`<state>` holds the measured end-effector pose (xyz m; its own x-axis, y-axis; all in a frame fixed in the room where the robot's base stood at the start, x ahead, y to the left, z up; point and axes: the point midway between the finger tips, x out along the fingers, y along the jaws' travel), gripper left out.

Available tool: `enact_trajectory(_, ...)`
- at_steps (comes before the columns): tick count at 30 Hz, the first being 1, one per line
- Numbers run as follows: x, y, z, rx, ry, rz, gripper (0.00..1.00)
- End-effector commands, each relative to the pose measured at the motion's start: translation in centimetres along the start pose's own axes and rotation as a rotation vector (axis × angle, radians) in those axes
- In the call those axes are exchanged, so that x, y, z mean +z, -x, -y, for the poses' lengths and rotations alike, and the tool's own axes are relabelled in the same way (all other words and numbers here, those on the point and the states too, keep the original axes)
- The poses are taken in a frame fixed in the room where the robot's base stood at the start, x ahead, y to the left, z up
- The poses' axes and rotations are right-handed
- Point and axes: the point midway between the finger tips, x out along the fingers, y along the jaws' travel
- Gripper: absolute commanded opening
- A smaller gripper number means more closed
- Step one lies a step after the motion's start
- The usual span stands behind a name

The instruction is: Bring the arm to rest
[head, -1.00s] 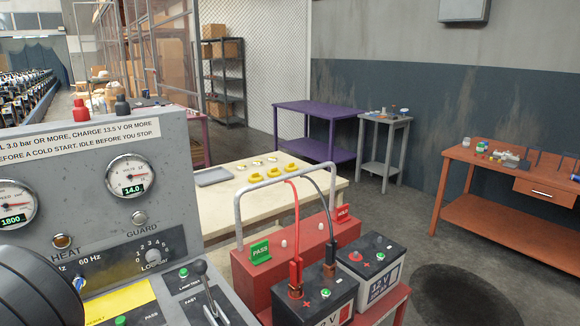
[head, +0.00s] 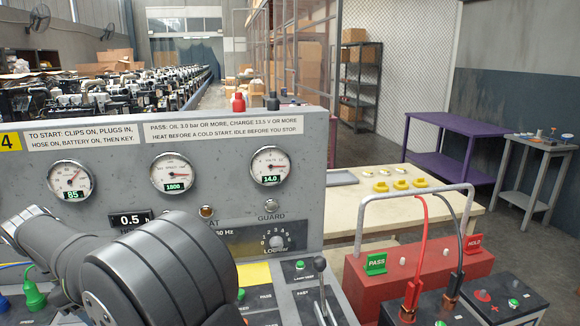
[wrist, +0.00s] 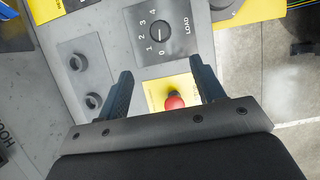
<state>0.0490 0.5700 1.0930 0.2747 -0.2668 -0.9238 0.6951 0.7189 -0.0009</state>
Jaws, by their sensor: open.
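My gripper (wrist: 162,88) shows in the wrist view with its two dark fingers apart and nothing between them. Below the fingertips lies the grey control panel. A red button (wrist: 174,101) on a yellow plate shows between the fingers, and a load dial (wrist: 160,31) lies just beyond them. Whether the fingers touch the panel is hard to tell. In the head view, my dark arm fills the lower left in front of the grey engine console (head: 110,190), and the gripper is out of view there.
A red battery stand (head: 440,262) with a grey hoop and red and black cables stands right of the console. A cream table (head: 450,205) with yellow parts is behind it. A lever (head: 321,285) rises from the panel. Engines (head: 120,90) line the back left.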

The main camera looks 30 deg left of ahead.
Motion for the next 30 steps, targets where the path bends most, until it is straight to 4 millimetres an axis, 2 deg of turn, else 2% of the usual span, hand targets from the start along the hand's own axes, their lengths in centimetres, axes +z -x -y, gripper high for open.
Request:
enact_trajectory(24,0.1,-16.2,0.0,-0.003,-0.003,0.002,0.62)
enact_trajectory(30,0.1,-16.2,-0.2,-0.081,-0.197,-0.001,0.62)
